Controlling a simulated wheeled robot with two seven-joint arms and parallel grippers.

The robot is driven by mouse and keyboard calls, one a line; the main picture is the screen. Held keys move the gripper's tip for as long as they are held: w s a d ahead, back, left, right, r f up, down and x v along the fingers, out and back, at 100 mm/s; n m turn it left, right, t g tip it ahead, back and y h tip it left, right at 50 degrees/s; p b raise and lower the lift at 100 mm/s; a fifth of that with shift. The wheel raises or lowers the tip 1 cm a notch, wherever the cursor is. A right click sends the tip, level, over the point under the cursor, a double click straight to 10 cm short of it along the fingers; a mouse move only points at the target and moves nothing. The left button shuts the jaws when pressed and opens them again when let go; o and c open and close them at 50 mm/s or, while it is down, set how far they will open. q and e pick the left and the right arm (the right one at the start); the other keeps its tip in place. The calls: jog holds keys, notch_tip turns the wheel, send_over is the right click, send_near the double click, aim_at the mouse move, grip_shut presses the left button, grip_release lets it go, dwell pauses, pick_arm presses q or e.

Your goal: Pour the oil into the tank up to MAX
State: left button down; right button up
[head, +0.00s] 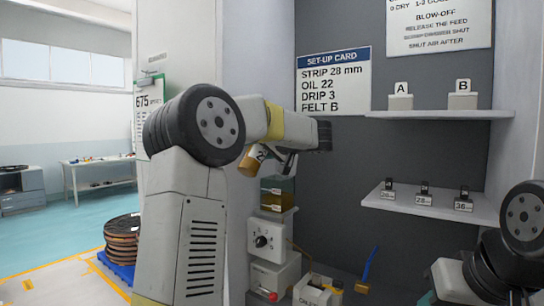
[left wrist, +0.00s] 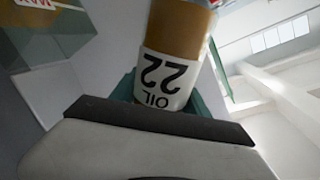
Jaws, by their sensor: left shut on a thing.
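My left gripper (head: 284,161) is shut on the oil bottle (head: 250,163), an amber bottle with a white label. The bottle is tilted, its amber end toward the lower left. In the left wrist view the bottle (left wrist: 168,90) shows "OIL 22" upside down. The tank (head: 278,196) is a clear box with amber oil in its lower part, just below and right of the bottle. A corner of the tank (left wrist: 48,38) shows in the left wrist view, with red lettering at the top edge. Whether oil is flowing cannot be seen. My right gripper is out of view.
A set-up card (head: 333,82) on the wall reads OIL 22. Below the tank is a white unit with a dial (head: 265,239). Shelves at right hold boxes A (head: 400,102) and B (head: 462,101) and several small labelled blocks. A blue-handled tool (head: 369,266) stands low.

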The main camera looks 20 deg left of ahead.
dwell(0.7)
pick_arm(q)
jog(key=shift+s+a+f+m+g, duration=0.15)
jog(key=shift+s+f+m+g, duration=0.25)
jog(key=shift+m, duration=0.45)
jog(key=shift+s+a+f+m+g, duration=0.1)
jog(key=shift+s+f+m+g, duration=0.25)
jog(key=shift+m, duration=0.5)
jog(key=shift+f, duration=0.15)
dwell(0.9)
jog(key=shift+f+m, duration=0.35)
jog(key=shift+m, duration=0.15)
dwell(2.5)
jog(key=shift+f+m+g, duration=0.45)
jog(key=shift+m, duration=0.05)
jog(key=shift+d, duration=0.1)
dwell(0.6)
